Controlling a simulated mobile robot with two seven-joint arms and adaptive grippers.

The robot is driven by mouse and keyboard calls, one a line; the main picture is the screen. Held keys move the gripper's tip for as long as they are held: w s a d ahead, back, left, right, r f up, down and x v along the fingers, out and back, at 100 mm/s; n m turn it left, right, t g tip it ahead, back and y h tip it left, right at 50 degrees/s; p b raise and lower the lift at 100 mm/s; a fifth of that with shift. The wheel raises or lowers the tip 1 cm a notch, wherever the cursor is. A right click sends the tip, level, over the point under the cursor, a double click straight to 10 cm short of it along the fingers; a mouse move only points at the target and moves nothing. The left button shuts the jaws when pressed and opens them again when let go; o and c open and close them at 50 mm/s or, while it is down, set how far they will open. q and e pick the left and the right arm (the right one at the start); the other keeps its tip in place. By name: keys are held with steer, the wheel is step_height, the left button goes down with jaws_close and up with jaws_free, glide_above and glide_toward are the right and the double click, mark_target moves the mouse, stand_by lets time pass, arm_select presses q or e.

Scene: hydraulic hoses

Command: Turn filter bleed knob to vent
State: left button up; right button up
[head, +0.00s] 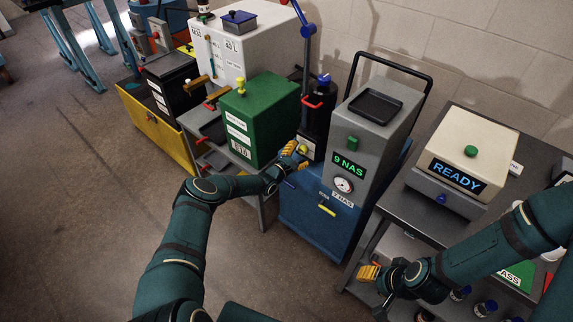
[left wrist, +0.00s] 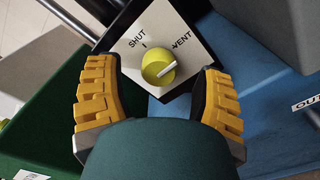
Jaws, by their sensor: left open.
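The yellow-green bleed knob (left wrist: 158,68) sits on a white plate (left wrist: 128,63) marked SHUT and VENT. Its white pointer line points right and slightly up, below the word VENT. The knob also shows in the head view (head: 303,149), low in front of a black filter housing (head: 318,118) with a blue cap and red handle. My left gripper (left wrist: 160,92) is open, with one yellow finger on each side of the knob and a visible gap to both. It shows in the head view (head: 293,156) too. My right gripper (head: 369,272) is low at the right; its finger gap is unclear.
A green box (head: 262,115) stands left of the filter. A grey unit (head: 362,130) reading 9 NAS on a blue cabinet (head: 315,222) stands right of it. A READY device (head: 466,152) sits on a dark bench. Open floor (head: 70,200) lies at the left.

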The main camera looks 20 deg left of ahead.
arm_select(q)
steer(key=v, duration=1)
steer(key=shift+s+r, duration=0.1)
steer(key=shift+r, duration=0.05)
steer(key=s+d+f+m+g+h+b, duration=0.1)
steer(key=s+d+m+g+h, duration=0.2)
steer(key=s+d+m+g, duration=0.45)
steer(key=s+d+f+m+g+h+b, duration=0.2)
steer(key=s+d+g+h, duration=0.15)
steer(key=d, duration=0.75)
steer(key=s+d+f+m+g+y+b, duration=0.25)
steer(key=s+m+g+y, duration=0.3)
steer(key=s, duration=0.85)
steer(key=s+a+r+m+t+y+b, duration=0.1)
steer(key=s+a+r+m+y, duration=0.2)
steer(key=s, duration=0.4)
steer(key=shift+s+a+r+m+b, duration=0.35)
steer(key=shift+a+m, duration=0.3)
steer(key=shift+m, duration=0.25)
